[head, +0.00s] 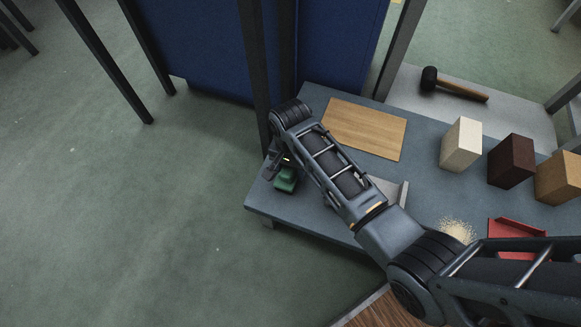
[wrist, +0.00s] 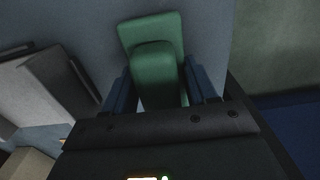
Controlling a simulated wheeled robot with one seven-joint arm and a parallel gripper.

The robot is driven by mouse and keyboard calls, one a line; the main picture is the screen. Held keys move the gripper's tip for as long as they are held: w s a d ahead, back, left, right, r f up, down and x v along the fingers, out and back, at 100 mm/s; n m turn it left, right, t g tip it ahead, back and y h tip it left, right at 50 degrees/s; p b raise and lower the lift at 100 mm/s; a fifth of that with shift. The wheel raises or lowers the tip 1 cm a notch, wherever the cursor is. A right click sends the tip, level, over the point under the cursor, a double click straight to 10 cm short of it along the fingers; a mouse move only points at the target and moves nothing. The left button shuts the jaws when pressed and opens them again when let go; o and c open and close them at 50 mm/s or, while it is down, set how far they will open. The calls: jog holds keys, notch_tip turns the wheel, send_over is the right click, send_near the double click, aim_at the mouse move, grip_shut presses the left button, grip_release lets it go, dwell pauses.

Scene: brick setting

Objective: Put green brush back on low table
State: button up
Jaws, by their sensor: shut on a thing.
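The green brush (head: 286,180) is at the left end of the low blue-grey table (head: 300,213) in the head view, partly hidden by my arm. My gripper (head: 281,170) is above it, its fingers mostly hidden there. In the wrist view, the green brush (wrist: 153,35) lies between the two fingers of my gripper (wrist: 163,92), which is shut on its upper part. Its wider base shows beyond the grip. The brush is over the tabletop or on it; I cannot tell whether it touches.
A wooden board (head: 365,128) lies behind my arm. Cream (head: 461,145), dark brown (head: 511,160) and tan blocks (head: 559,178) stand to the right. A red dustpan (head: 515,238) and a crumb pile (head: 458,230) are nearer. A mallet (head: 455,85) lies behind.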

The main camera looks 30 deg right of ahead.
jog(key=shift+f, duration=0.1)
jog(key=o, duration=0.9)
jog(key=shift+o, duration=0.2)
notch_tip(320, 180, up, 12)
jog(key=p, duration=0.5)
